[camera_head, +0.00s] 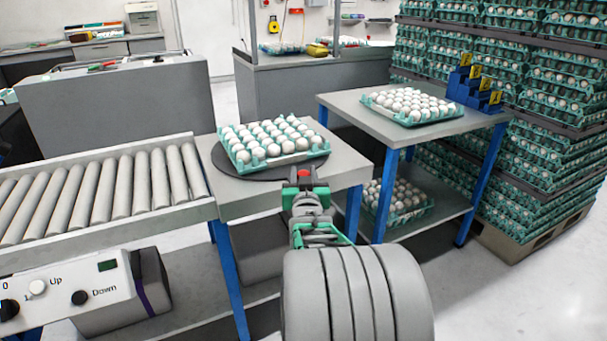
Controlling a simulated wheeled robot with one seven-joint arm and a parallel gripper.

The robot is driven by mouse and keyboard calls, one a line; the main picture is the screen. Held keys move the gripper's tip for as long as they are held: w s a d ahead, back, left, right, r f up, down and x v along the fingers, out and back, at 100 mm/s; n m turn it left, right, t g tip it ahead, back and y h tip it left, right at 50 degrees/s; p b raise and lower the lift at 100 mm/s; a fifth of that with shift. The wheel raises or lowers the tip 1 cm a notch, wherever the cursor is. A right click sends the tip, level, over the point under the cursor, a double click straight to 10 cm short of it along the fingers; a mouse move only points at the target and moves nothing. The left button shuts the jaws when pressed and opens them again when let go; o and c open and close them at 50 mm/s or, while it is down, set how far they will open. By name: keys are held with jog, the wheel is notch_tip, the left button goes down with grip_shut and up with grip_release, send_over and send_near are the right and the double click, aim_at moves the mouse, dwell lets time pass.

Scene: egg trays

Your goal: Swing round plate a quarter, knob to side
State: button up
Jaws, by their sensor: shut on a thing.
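A dark round plate (222,166) lies on the grey table at the middle. A green egg tray (285,157) full of white eggs sits on it and hides most of its surface. A red knob (304,174) shows at the plate's near edge, just in front of the tray's near side. My gripper (304,180) comes from the near side, with its jaws shut on the red knob. The fingers cover part of the knob.
A roller conveyor (95,190) adjoins the table on the left. On the right, another table (350,103) carries a second egg tray (411,120) and a blue holder with yellow cards (474,90). Tall stacks of egg trays stand on a pallet (535,240) at the right.

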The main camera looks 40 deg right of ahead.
grip_shut()
dwell(0.8)
